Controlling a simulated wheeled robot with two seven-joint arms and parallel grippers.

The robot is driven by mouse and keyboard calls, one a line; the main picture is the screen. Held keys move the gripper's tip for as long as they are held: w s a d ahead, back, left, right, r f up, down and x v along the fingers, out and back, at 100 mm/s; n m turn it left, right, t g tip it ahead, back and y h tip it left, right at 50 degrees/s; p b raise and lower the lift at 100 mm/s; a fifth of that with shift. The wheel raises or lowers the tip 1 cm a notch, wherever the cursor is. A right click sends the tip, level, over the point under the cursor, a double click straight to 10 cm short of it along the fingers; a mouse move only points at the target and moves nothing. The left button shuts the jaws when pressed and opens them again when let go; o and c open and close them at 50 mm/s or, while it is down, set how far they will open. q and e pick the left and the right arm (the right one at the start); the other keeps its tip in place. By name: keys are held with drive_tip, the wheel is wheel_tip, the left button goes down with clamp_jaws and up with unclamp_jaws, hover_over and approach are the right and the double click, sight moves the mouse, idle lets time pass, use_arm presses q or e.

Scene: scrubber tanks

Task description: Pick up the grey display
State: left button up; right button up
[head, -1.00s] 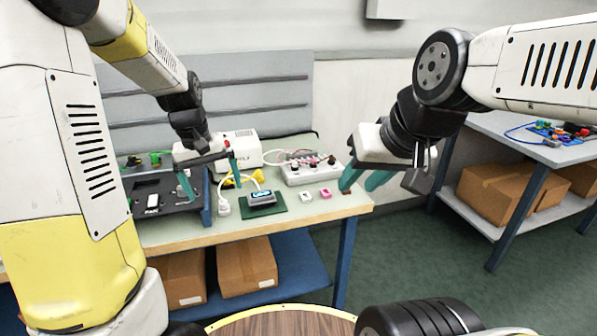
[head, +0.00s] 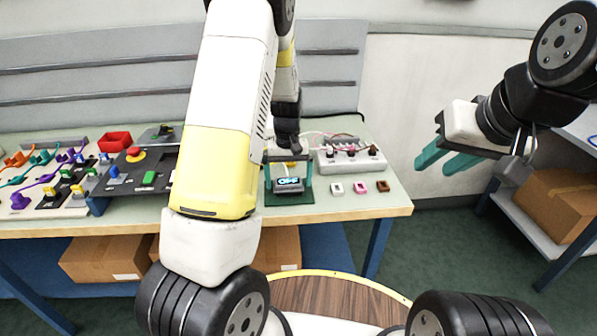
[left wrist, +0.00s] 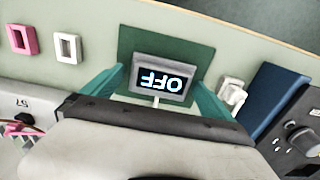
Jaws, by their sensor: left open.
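The grey display (head: 290,184) lies on a dark green mat (head: 290,199) on the workbench. Its screen is lit and reads OFF, upside down in the left wrist view (left wrist: 161,78). A white cable runs from it. My left gripper (head: 289,175) is open, with one teal finger on each side of the display; in the left wrist view its fingertips (left wrist: 160,82) flank it. I cannot tell whether they touch it. My right gripper (head: 445,158) is held out to the right, away from the bench, with its teal fingers apart and nothing between them.
Small white, pink (head: 360,188) and brown frames lie to the right. A dark panel (head: 140,172) and coloured cables lie left. A white socket (left wrist: 231,93) is beside the display.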

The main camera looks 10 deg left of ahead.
use_arm(q)
drive_tip(key=shift+f, duration=0.5)
drive_tip(key=c, duration=1.2)
drive_tip(key=shift+r, duration=0.15)
